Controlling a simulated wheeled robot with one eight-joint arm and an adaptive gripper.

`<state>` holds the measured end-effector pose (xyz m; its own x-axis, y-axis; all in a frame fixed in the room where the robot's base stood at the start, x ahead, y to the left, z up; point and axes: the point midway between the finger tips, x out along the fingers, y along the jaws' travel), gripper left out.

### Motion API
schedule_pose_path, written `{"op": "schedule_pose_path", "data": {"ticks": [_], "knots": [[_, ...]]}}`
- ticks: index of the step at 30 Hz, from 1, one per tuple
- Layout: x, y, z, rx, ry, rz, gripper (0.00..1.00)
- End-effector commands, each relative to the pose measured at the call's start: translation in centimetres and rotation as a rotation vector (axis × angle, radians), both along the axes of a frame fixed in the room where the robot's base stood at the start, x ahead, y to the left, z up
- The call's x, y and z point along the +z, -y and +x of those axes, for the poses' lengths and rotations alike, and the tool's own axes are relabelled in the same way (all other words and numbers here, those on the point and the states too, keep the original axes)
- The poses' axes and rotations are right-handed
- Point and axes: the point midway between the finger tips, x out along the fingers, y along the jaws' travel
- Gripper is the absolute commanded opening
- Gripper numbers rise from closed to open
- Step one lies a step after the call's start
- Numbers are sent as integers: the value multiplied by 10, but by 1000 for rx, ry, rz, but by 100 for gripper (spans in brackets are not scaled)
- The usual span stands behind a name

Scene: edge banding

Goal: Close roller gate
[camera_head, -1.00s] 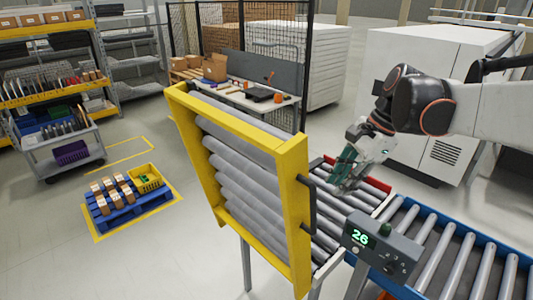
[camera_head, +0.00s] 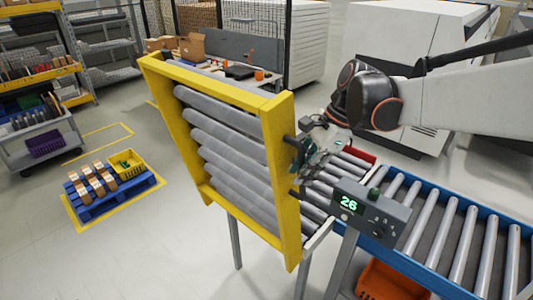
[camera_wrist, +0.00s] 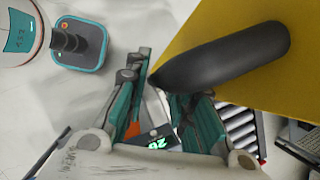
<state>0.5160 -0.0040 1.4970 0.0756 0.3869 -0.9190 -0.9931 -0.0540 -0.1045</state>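The roller gate is a yellow frame (camera_head: 282,190) with several grey rollers, and it stands raised and steeply tilted at the end of the conveyor. Its black handle is on the right side of the frame, partly hidden by my gripper in the head view. In the wrist view the handle (camera_wrist: 235,52) lies just ahead of the fingertips, against the yellow frame. My gripper (camera_head: 303,152) is beside the handle. In the wrist view its green-lined fingers (camera_wrist: 162,84) are apart, with the handle's near end close to the gap. Contact cannot be told.
A control box (camera_head: 368,214) showing 26 stands close below my gripper. The roller conveyor (camera_head: 450,235) with blue sides runs to the right. An orange bin (camera_head: 390,282) is beneath it. A blue pallet (camera_head: 113,197) with cartons sits on the floor at left.

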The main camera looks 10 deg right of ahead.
Motion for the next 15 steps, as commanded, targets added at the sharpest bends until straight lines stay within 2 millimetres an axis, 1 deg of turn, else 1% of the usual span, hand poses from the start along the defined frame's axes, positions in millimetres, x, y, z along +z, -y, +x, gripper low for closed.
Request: {"op": "schedule_pose_path", "data": {"ticks": [1,4,14,15], "knots": [[-7,-2,1,0,0,0,23],[-12,-4,1,0,0,0,23],[-13,-5,2,0,1,0,23],[-13,-5,2,0,1,0,16]]}}
